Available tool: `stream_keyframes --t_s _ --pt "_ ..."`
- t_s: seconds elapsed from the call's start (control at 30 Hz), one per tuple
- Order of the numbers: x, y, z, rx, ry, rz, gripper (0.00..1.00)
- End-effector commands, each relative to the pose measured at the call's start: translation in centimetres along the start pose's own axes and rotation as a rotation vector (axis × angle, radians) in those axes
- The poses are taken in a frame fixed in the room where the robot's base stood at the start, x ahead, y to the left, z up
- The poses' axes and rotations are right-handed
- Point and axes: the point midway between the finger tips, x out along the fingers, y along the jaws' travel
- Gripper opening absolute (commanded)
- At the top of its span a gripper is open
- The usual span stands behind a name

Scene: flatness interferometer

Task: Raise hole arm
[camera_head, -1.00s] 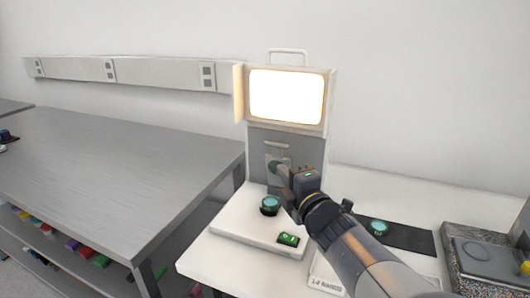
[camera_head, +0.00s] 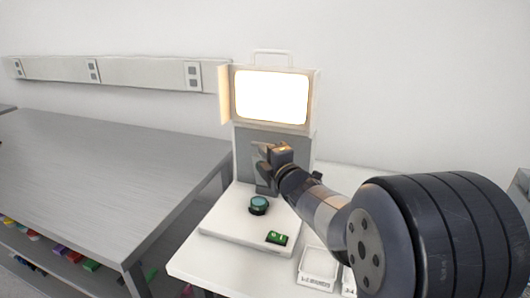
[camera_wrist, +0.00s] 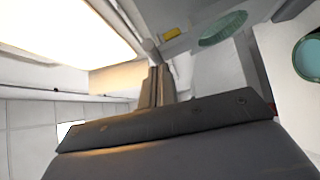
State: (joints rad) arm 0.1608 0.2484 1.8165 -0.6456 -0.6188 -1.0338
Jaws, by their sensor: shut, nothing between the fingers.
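The interferometer (camera_head: 268,130) stands on a white bench with a glowing screen at its top and a grey front panel below. My gripper (camera_head: 264,155) is in front of that panel, under the screen, its fingers together and empty. It hides most of the hole arm, so I cannot tell the arm's exact angle or any contact. In the wrist view my shut fingers (camera_wrist: 158,86) point up toward the machine. A green-rimmed oval (camera_wrist: 223,28), probably the arm's hole, lies beyond and right of them.
A white labelled tray (camera_head: 318,266) is at the front. A grey table (camera_head: 110,190) stands left, with colored items underneath.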

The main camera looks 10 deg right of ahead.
Motion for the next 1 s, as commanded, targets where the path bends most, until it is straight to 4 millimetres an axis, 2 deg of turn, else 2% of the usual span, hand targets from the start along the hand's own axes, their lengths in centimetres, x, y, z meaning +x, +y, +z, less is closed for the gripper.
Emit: stream_keyframes --t_s 0.37,0.77,1.0 --pt "0.5 0.9 0.5 0.027 0.001 -0.028 0.0" --pt "2.2 1.7 2.2 0.133 0.0 -0.135 0.0" --pt "3.6 1.4 3.6 0.162 0.0 -0.163 0.0"
